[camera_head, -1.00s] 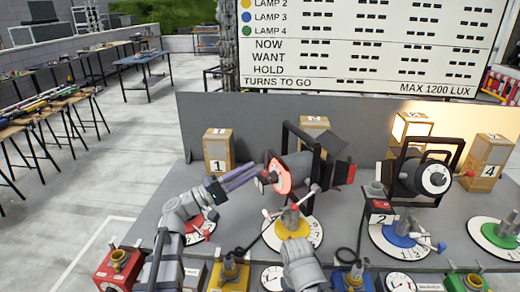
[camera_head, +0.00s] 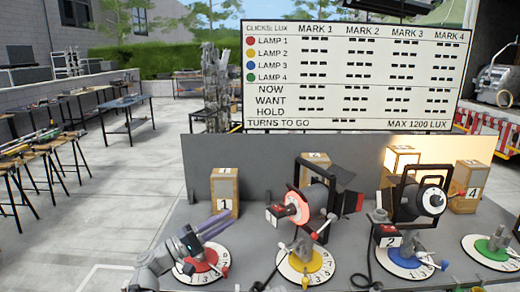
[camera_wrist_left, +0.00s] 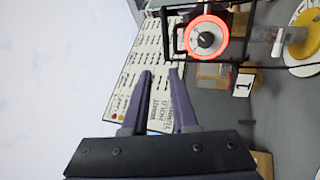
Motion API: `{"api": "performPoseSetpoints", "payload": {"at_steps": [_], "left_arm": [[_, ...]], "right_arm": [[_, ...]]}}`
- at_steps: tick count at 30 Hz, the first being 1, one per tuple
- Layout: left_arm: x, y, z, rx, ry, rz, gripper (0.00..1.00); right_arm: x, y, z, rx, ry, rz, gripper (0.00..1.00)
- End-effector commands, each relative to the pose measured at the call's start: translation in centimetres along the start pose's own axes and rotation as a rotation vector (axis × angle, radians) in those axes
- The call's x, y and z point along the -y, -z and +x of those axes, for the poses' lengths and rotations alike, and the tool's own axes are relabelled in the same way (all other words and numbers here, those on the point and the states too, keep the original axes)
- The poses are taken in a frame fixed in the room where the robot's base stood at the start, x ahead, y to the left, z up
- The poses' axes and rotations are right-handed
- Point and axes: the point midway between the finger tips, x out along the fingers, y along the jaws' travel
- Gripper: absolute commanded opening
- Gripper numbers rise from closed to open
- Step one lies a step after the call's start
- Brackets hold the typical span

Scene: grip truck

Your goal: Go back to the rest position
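My left gripper (camera_head: 233,216) comes in from the lower left in the head view. Its two purple fingers hang over the red dial (camera_head: 203,264), left of the lamp with the red-rimmed face (camera_head: 297,207). In the left wrist view the fingers (camera_wrist_left: 161,74) stand apart with nothing between them; the scoreboard (camera_wrist_left: 150,65) shows in the gap, farther off. The red-rimmed lamp face also shows in that view (camera_wrist_left: 206,39), beyond the fingers. My right gripper is not in view.
The grey table (camera_head: 250,235) also bears a yellow dial (camera_head: 322,262), a blue dial (camera_head: 405,260) and a green dial (camera_head: 490,250). A black-framed lamp (camera_head: 432,200) stands at right. Numbered wooden boxes, such as box 1 (camera_head: 224,188), line the back.

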Motion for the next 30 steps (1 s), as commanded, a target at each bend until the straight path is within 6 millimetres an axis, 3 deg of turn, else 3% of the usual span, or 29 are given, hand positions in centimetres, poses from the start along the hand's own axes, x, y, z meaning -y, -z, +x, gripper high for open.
{"api": "performPoseSetpoints", "payload": {"at_steps": [11, 20, 25, 30], "left_arm": [[4.2, -2.5, 0.5, 0.062, 0.180, 0.033, 0.27], [10.7, -5.7, -0.5, 0.154, 0.468, 0.091, 0.27], [16.2, -8.3, -3.2, 0.240, 0.752, 0.148, 0.27], [21.5, -10.3, -8.8, 0.337, 1.124, 0.232, 0.27]], "right_arm": [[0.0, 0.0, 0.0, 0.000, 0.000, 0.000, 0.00], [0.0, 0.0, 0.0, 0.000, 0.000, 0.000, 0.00], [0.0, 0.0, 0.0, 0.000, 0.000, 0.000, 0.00], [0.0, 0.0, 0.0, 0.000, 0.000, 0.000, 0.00]]}}
